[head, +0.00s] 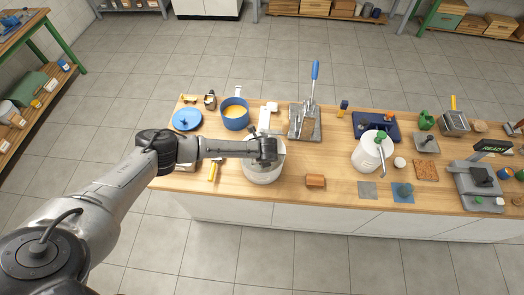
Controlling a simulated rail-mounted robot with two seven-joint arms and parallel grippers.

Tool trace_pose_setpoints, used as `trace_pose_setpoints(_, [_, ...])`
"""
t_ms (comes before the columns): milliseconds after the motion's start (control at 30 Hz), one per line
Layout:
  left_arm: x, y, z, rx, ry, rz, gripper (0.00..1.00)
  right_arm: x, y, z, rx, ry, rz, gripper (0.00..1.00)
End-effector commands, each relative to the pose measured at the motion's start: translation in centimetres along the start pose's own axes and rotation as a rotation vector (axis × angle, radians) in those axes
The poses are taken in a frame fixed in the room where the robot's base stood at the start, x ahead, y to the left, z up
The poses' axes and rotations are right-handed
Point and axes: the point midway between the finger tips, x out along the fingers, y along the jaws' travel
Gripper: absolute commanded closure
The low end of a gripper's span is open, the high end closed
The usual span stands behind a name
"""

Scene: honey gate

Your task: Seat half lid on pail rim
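A white pail (263,175) stands near the front edge of the bench, left of the middle. My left gripper (267,158) points down over this pail, and my wrist covers much of its top. The fingers are too small and hidden to tell whether they are open or shut. I cannot make out a half lid clearly; any piece at the pail rim is hidden by the wrist. A second white pail (367,156) with a green part on its top stands further right. My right gripper is not in view.
A blue pot (235,119) with yellow contents and a round blue disc (187,120) stand behind my forearm. A lever press (305,122) rises behind the pail. A brown block (315,181) lies to its right. A scale-like machine (478,185) reads READY at far right.

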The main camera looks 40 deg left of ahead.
Motion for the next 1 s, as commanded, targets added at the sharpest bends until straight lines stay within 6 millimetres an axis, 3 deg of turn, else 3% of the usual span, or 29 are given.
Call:
trace_pose_setpoints(500, [-0.52,0.0,-0.02,0.0,0.0,0.0,0.52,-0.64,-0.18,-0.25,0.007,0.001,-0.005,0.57])
trace_pose_setpoints(833, [-0.52,0.0,-0.01,0.0,0.0,0.0,0.22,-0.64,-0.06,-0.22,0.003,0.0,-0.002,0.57])
trace_pose_setpoints(1000, [-0.5,0.02,-0.02,0.0,0.0,0.0,0.22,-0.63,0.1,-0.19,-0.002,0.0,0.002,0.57])
